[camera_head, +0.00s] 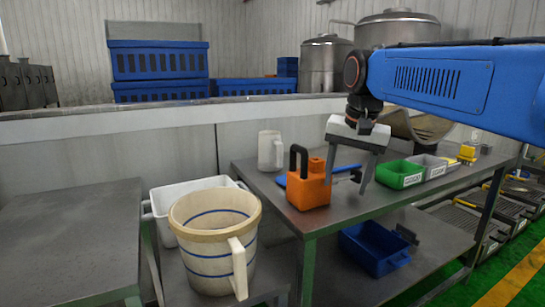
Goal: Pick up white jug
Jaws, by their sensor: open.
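A small white jug (270,151) stands upright at the back left of the metal table (252,178). A larger off-white jug (199,256) with blue stripes and a handle on its right side stands lower, in the left foreground. My gripper (346,184) points down over the table with its two grey fingers spread and nothing seen between them. It is to the right of the small white jug and apart from it. Its left finger overlaps the edge of an orange tool in the picture; I cannot tell if they touch.
The orange tool (309,190) with a black handle stands between my gripper and the small jug. A blue object (346,169) lies behind it. Green (400,174) and grey bins are at right. A white tub (163,194) is behind the striped jug. The left tabletop (70,235) is clear.

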